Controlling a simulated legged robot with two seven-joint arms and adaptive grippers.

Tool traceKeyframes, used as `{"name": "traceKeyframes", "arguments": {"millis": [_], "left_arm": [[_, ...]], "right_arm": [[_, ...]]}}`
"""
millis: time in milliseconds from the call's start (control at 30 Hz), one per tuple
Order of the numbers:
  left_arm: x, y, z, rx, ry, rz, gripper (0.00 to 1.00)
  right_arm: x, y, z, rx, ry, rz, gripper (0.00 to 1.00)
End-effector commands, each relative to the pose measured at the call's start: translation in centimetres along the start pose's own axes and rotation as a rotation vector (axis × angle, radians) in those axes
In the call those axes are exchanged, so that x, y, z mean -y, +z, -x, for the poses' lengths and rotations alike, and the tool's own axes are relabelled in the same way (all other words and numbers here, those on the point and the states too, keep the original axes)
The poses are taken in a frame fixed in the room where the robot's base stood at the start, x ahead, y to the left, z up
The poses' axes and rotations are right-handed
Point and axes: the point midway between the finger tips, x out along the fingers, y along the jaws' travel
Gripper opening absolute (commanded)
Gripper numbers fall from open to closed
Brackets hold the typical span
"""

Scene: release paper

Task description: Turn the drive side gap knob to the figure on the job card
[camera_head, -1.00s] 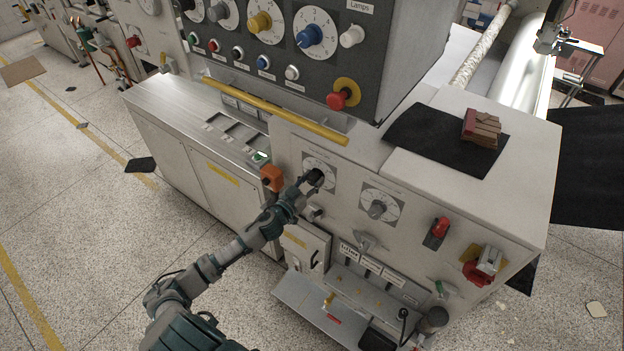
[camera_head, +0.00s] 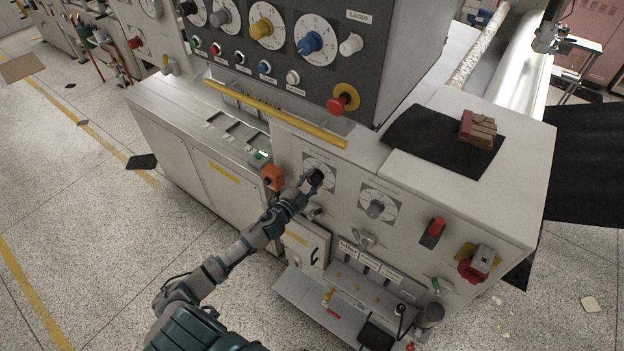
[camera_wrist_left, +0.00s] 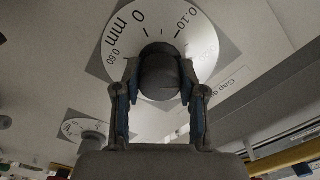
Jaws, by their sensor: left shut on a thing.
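The gripped gap knob (camera_wrist_left: 160,75) is dark and round, at the centre of a white dial (camera_wrist_left: 204,53) on the machine's front panel. In the left wrist view the dial reads 0 mm, 0.10 and 0.60, and a label beside it begins "Gap d"; the rest is hidden. My left gripper (camera_head: 314,180) is shut around this knob, one finger on each side. It also shows in the left wrist view (camera_wrist_left: 160,88). A second grey knob (camera_head: 375,209) on a similar dial sits to the right, untouched. I cannot make out a job card. My right gripper is not in view.
An orange knob (camera_head: 272,177) is close to the left of my gripper. A yellow rail (camera_head: 275,113) runs above. A red switch (camera_head: 437,227) and a red-yellow isolator (camera_head: 474,268) are to the right. Brown blocks (camera_head: 478,130) lie on a black mat (camera_head: 425,143) on top.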

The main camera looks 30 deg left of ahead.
Motion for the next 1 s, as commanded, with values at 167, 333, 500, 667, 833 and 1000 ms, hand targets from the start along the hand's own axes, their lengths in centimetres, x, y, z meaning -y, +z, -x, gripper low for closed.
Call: {"name": "traceKeyframes", "arguments": {"millis": [167,333,500,667,833,1000], "left_arm": [[0.0,-0.1,0.0,-0.001,0.000,-0.166,0.06],[-0.1,-0.1,0.0,-0.001,0.001,-0.327,0.06],[-0.2,-0.1,0.0,-0.002,0.002,-0.489,0.06],[-0.3,0.0,0.0,-0.001,0.003,-0.641,0.06],[-0.5,0.0,0.1,-0.001,0.005,-0.793,0.06],[-0.6,0.1,0.1,-0.002,0.007,-0.922,0.06]], "right_arm": [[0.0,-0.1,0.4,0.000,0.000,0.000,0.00],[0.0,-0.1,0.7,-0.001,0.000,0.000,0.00],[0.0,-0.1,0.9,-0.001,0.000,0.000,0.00],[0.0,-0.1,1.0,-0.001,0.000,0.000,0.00],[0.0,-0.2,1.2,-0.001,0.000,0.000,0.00],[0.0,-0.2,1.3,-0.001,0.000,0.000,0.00]]}}
